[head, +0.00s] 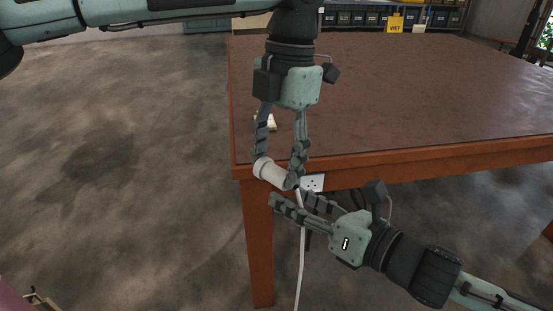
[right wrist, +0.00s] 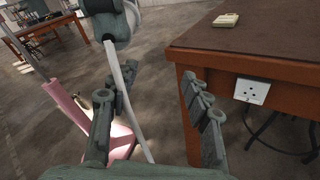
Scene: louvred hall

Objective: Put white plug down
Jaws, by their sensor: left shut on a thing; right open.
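The white plug (head: 271,173) is a pale cylinder lying tilted at the table's near left corner. My left gripper (head: 279,170) is shut on it from above, its fingers on either side. A white cable (head: 300,255) hangs from the plug towards the floor; it also shows in the right wrist view (right wrist: 126,90). My right gripper (head: 289,198) is open just below the plug, near the top of the cable. In the right wrist view the cable runs between its spread fingers, closer to the left one. I cannot tell whether they touch it.
The brown table (head: 420,85) has a mostly bare top. A small cream block (head: 271,122) lies on it behind my left gripper. A white socket (right wrist: 252,91) is fixed to the table's side. A yellow WET sign (head: 394,23) stands at the back. Floor at left is clear.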

